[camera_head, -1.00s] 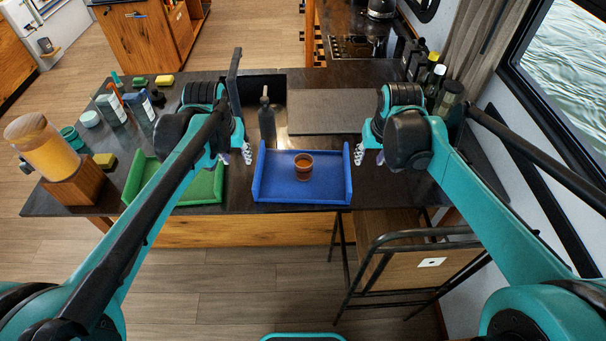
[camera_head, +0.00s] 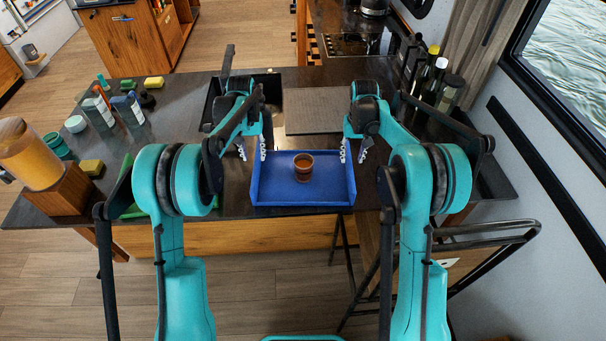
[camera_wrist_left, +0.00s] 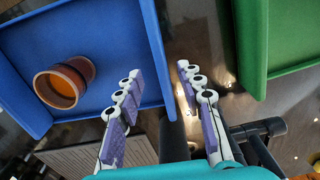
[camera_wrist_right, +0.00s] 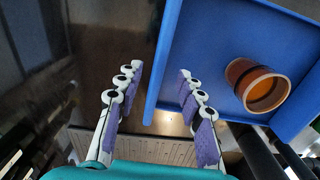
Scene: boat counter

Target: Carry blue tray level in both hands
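The blue tray (camera_head: 275,190) sits level on the dark counter, with a glass of amber drink (camera_head: 303,167) standing upright inside it. The glass also shows in the left wrist view (camera_wrist_left: 64,84) and the right wrist view (camera_wrist_right: 257,86). My left gripper (camera_head: 252,150) is open at the tray's left wall. Its fingers (camera_wrist_left: 159,75) lie on either side of that wall. My right gripper (camera_head: 352,152) is open at the right wall, and its fingers (camera_wrist_right: 160,72) also lie on either side of it. I cannot tell whether any fingertip touches the tray.
A green tray (camera_wrist_left: 282,38) lies left of the blue one, mostly hidden behind my left arm in the head view. A dark board (camera_head: 318,112) lies behind the blue tray. Bottles (camera_head: 438,75) stand at the back right. A juice dispenser (camera_head: 30,152) stands at the left.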

